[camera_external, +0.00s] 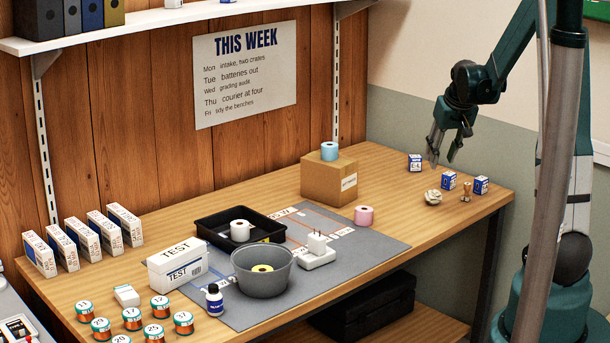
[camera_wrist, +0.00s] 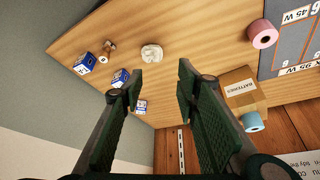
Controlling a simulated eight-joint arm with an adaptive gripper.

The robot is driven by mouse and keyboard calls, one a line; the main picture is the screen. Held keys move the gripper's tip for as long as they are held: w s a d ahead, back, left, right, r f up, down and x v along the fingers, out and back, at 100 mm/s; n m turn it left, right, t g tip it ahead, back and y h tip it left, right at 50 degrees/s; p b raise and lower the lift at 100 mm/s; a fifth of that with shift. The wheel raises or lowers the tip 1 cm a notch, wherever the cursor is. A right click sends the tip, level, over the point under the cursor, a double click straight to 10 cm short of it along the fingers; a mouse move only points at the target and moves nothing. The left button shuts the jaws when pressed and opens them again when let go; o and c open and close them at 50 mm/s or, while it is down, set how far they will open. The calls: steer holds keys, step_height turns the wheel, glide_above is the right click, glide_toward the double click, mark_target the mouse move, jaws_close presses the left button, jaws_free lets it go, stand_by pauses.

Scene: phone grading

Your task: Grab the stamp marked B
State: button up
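A small brown, wooden-looking piece with a knob-like top (camera_external: 466,192) stands near the right end of the table and looks like a stamp. It also shows at the upper left of the wrist view (camera_wrist: 110,46). I can read no letter B on it or elsewhere. My gripper (camera_external: 442,155) is open and empty, pointing down above the right part of the table, up and left of the stamp-like piece. In the wrist view, its two fingers (camera_wrist: 160,72) are spread apart with nothing between them.
A carton (camera_external: 329,182) with a blue roll stands further left. A pink roll (camera_external: 364,215) and grey mat (camera_external: 375,245) are nearer the middle.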

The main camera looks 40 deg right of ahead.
steer(key=m+p, duration=0.1)
steer(key=p, duration=0.1)
glide_above(468, 184)
steer(key=s+a, duration=0.2)
step_height(468, 184, down, 8)
steer(key=r, duration=0.1)
steer(key=shift+d+f+g, duration=0.1)
steer(key=shift+f+g, duration=0.15)
steer(key=shift+g, duration=0.15)
steer(key=shift+x, duration=1.25)
steer(key=shift+f, duration=0.15)
steer(key=shift+b+x, duration=0.6)
steer(key=shift+x, duration=1.85)
steer(key=shift+d, duration=0.2)
steer(key=shift+c, duration=0.6)
steer(key=c, duration=0.8)
